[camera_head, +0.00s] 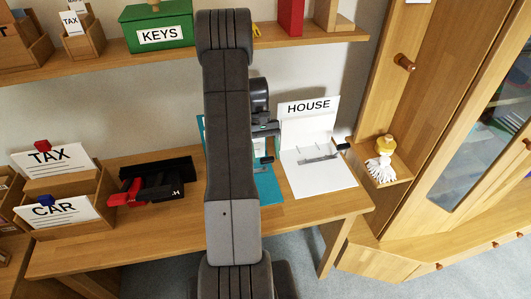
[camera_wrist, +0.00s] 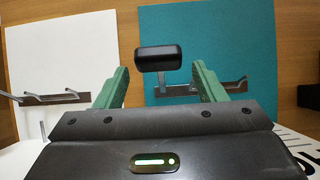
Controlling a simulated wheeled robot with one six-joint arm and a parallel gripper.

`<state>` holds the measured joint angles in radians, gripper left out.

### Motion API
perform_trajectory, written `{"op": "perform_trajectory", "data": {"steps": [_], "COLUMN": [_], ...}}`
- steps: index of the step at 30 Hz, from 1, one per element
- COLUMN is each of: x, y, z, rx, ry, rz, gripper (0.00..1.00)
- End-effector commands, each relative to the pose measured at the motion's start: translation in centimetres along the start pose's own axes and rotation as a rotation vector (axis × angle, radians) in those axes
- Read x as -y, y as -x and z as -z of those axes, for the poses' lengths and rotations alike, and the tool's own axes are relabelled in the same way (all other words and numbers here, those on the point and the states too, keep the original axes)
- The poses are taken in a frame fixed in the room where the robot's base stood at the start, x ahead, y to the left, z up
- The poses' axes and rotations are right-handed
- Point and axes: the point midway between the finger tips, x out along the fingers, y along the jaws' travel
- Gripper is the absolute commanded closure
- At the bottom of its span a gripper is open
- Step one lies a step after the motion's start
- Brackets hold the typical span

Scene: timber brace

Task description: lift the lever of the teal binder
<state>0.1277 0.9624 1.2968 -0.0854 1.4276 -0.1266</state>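The teal binder (camera_head: 268,187) lies open on the desk, mostly hidden behind my arm in the head view. In the wrist view its teal board (camera_wrist: 235,40) fills the right side, with a metal clip mechanism across it. The binder's lever ends in a black knob (camera_wrist: 158,58) on a thin metal rod. My gripper (camera_wrist: 160,70) is open, its two green fingers apart. The knob shows between the fingertips with a gap on each side; I cannot tell its exact depth. In the head view my gripper (camera_head: 266,130) is partly hidden by my arm.
The white HOUSE binder (camera_head: 325,180) lies open close to the teal one, its own lever at its right. A black and red desk tool (camera_head: 150,188) and the TAX and CAR box (camera_head: 85,225) stand left. A shelf (camera_head: 300,37) runs above.

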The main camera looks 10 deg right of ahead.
Motion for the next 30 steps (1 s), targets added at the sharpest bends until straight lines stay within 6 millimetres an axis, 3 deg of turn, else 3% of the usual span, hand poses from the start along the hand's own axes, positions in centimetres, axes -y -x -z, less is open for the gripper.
{"op": "perform_trajectory", "data": {"steps": [10, 21, 30], "x": [0.0, 0.0, 0.0], "y": [0.4, 6.1, 7.6], "z": [-0.1, 0.0, -0.1], "rx": [0.002, -0.001, 0.003], "ry": [0.0, 0.001, 0.001], "rz": [0.0, -0.001, 0.0], "gripper": [0.35, 0.35, 0.35]}}
